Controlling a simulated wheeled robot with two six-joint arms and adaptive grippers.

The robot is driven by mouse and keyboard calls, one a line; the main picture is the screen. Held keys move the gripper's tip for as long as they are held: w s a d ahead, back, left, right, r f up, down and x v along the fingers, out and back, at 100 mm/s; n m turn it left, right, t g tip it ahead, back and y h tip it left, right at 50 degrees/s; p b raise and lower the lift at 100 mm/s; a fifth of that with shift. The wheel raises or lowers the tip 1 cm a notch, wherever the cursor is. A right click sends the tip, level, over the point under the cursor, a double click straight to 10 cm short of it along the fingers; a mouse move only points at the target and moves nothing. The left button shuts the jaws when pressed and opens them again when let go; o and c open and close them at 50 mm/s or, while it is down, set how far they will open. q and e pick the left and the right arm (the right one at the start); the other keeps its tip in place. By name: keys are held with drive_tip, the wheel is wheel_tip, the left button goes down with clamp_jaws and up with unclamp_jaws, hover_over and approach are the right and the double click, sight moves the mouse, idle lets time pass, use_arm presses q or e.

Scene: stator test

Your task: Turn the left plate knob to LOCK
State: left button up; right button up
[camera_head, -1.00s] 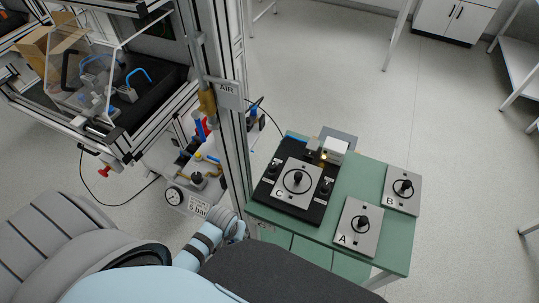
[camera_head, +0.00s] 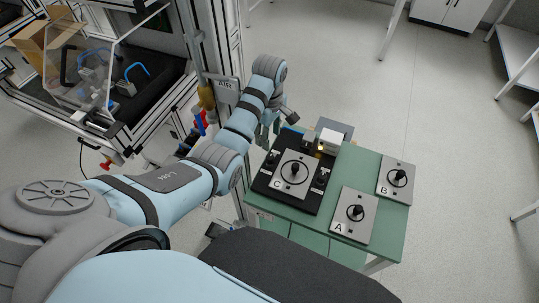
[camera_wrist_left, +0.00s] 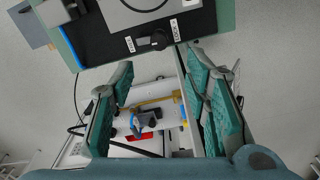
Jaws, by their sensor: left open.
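Plate C (camera_head: 296,174) is a grey plate with a round dial and black knob, on a black base (camera_head: 262,185) on the green table. The left plate knob (camera_head: 272,159) is small and black, at the base's left edge between two small white labels. My left gripper (camera_head: 267,128) has teal fingers and is just behind and left of the knob. In the wrist view the gripper (camera_wrist_left: 157,65) is open and empty, its fingertips short of the knob. My right gripper is not in view.
A second small knob (camera_head: 323,176) is on the base's right side. Plates A (camera_head: 353,222) and B (camera_head: 393,185) lie on the green table (camera_head: 376,160). A metal frame post (camera_head: 237,100) rises close to my left arm.

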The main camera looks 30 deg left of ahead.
sight(270, 157)
use_arm(q)
wheel_tip(270, 157, down, 11)
drive_tip(key=shift+f+b, duration=0.2)
drive_tip(key=shift+b, duration=1.05)
drive_tip(key=shift+r, duration=0.1)
clamp_jaws()
